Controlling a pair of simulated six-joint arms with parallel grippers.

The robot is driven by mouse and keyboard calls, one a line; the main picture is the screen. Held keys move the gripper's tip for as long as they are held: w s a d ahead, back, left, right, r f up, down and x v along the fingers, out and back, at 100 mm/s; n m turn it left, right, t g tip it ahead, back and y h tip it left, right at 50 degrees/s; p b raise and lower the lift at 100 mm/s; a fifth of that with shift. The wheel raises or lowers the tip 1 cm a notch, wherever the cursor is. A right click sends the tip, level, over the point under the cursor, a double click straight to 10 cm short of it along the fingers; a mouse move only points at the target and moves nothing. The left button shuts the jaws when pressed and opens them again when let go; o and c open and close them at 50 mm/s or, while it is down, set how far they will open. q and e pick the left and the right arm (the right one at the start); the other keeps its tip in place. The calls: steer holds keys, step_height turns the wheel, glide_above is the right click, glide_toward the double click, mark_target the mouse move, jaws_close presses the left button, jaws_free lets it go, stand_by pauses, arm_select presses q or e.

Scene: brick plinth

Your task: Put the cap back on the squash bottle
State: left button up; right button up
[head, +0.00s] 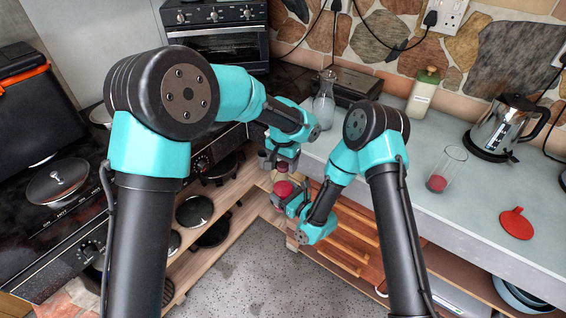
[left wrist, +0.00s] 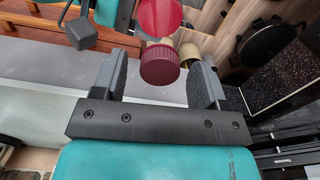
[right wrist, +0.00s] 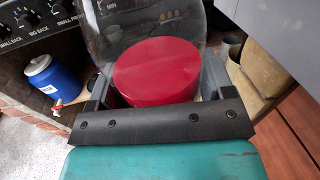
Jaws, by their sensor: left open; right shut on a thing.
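The squash bottle (head: 284,188) is held below counter height at the front of the cabinets. In the right wrist view it is a clear bottle (right wrist: 140,20) with red squash inside. My right gripper (right wrist: 157,78) is shut on its body. The dark red ribbed cap (left wrist: 160,66) is at the bottle's neck end, with the bottle's red part (left wrist: 160,16) beyond it. I cannot tell whether the cap is fully seated. My left gripper (left wrist: 160,76) is open, its fingers on either side of the cap with gaps showing. It is just above my right gripper in the head view.
On the counter stand a glass (head: 446,166) with red liquid, a red disc (head: 516,222), a kettle (head: 503,125), a pale bottle (head: 423,93) and a carafe (head: 324,100). The hob (head: 40,240) is at left. Shelves with pans lie below. The counter front is close to the grippers.

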arm_select(q)
step_height(320, 180, up, 12)
stand_by(0.8)
steer(key=shift+f, duration=0.1)
stand_by(0.3)
steer(key=s+a+f+n+h, duration=0.1)
steer(key=s+a+f, duration=0.1)
steer(key=a+f, duration=0.45)
steer(key=s+a+f+h, duration=0.1)
steer(key=s+a+f, duration=0.2)
steer(key=f, duration=0.6)
steer(key=s+a+f+n+h, duration=0.15)
steer(key=a+f, duration=0.25)
steer(key=f, duration=0.4)
steer(key=s+a+f+n, duration=0.3)
steer(key=s+a+f, duration=0.3)
steer(key=s, duration=0.3)
steer(key=s+a+f+n, duration=0.3)
steer(key=s+a+f, duration=0.4)
steer(key=s, duration=0.1)
steer(key=shift+s+a+f+t, duration=0.3)
steer(key=shift+s+t, duration=0.1)
steer(key=shift+n, duration=0.25)
arm_select(e)
steer(key=shift+r, duration=0.15)
